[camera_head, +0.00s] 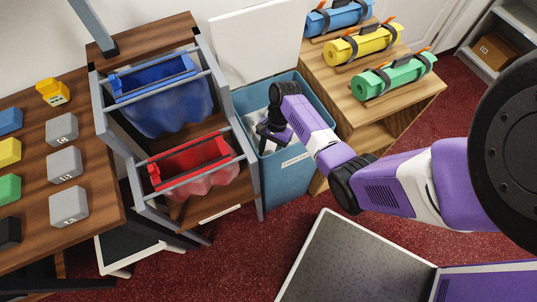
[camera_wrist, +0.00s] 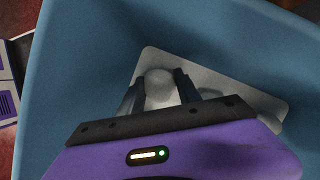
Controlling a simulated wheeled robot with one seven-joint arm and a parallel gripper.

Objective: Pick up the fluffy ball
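A pale, round, fluffy-looking ball (camera_wrist: 158,86) shows in the wrist view, low inside the blue bin (camera_wrist: 70,75). My gripper (camera_wrist: 158,92) points down into the bin with its dark fingers apart, one on each side of the ball. I cannot tell whether the fingers touch it. In the head view my gripper (camera_head: 270,136) is at the mouth of the blue bin (camera_head: 285,183). The ball cannot be made out for sure there, as the arm and bin wall cover much of the inside.
The bin walls stand close around my gripper. A wooden rack with a red bag (camera_head: 190,165) and a blue bag (camera_head: 165,100) is at left. A wooden stand (camera_head: 425,92) with blue, yellow and green rolls is at right. A white lid (camera_head: 265,45) stands behind.

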